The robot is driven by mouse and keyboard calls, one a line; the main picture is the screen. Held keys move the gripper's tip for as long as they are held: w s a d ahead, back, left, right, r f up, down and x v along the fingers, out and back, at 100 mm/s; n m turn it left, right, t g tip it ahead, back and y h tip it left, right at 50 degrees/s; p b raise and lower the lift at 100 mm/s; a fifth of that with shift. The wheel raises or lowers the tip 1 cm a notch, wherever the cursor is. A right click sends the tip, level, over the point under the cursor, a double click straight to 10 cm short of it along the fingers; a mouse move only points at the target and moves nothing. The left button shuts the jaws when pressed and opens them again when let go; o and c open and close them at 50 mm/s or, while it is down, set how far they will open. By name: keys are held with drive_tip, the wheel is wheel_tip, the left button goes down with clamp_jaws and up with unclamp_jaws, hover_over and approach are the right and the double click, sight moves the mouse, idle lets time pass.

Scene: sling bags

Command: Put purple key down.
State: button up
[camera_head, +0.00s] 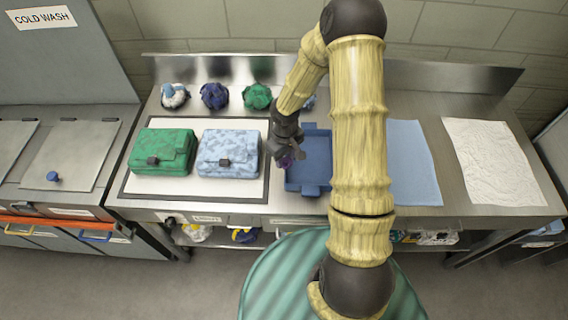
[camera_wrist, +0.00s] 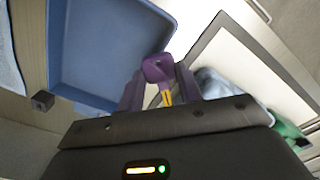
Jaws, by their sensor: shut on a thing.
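The purple key (camera_wrist: 158,68) is held between the fingers of my gripper (camera_wrist: 160,92) in the wrist view; its head is purple and a yellow part shows below it. In the head view my gripper (camera_head: 287,158) is at the left side of the blue tray (camera_head: 323,183), and a small purple patch shows at its tip. The blue tray also shows in the wrist view (camera_wrist: 105,45), beyond the fingers and to the left. I cannot tell the height of the key above the tray or counter.
A green bag (camera_head: 160,152) and a light blue bag (camera_head: 228,153) lie on a white, dark-edged board (camera_head: 190,188) left of the tray. Several cloth bundles line the back. A light blue cloth (camera_head: 412,165) and a white cloth (camera_head: 490,160) lie to the right.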

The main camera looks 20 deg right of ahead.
sight(285, 160)
wheel_tip(285, 160, up, 6)
drive_tip(key=shift+f, duration=0.1)
idle(0.7)
